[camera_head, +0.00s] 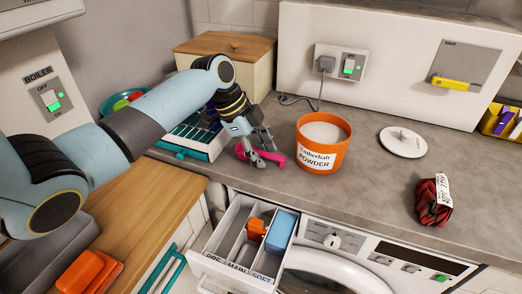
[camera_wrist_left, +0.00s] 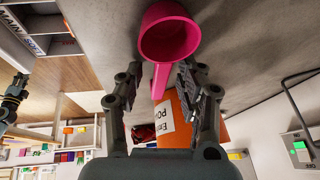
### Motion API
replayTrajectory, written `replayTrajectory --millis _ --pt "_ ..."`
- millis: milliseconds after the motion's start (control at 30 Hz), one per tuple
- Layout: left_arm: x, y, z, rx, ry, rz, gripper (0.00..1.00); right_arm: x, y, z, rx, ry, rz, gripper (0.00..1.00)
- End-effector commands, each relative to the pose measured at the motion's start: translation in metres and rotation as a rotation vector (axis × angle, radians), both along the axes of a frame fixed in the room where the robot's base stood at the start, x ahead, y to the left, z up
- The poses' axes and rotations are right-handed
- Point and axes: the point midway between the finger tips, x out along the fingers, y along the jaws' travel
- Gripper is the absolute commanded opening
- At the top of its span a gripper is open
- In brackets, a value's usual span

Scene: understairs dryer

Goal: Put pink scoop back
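The pink scoop (camera_head: 268,157) is on the grey counter, left of the orange powder tub (camera_head: 314,160). In the left wrist view the scoop (camera_wrist_left: 169,36) shows its round bowl beyond the fingertips, with its handle pointing back between them. My left gripper (camera_head: 255,143) is low over the counter at the scoop. In the left wrist view its fingers (camera_wrist_left: 158,85) stand apart on either side of the handle, with gaps visible. The tub is open and holds white powder. A dark jointed part at that view's left edge may be my right gripper; its fingers are unclear.
The white lid (camera_head: 403,142) lies right of the tub. A dark red package (camera_head: 434,203) is farther right. The detergent drawer (camera_head: 232,219) is pulled out below the counter edge. A cable hangs behind the tub.

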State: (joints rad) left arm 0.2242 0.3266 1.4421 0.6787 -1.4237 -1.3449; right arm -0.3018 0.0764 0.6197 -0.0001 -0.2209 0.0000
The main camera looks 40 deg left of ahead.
Motion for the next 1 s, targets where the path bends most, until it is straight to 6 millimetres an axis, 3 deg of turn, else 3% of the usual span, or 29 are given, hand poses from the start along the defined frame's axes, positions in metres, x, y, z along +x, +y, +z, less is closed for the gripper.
replayTrajectory --millis 267,700,1000 --pt "-0.002 0.004 0.011 0.003 -0.003 0.0 0.37 0.0 -0.004 0.001 -0.005 0.0 0.002 0.0" --pt "-0.025 0.035 0.093 0.004 -0.002 -0.002 0.37 0.001 -0.005 -0.006 -0.006 -0.002 0.002 0.0" --pt "-0.03 0.041 0.112 0.0 0.0 0.0 0.37 0.002 -0.004 -0.007 -0.004 -0.003 0.002 0.0"
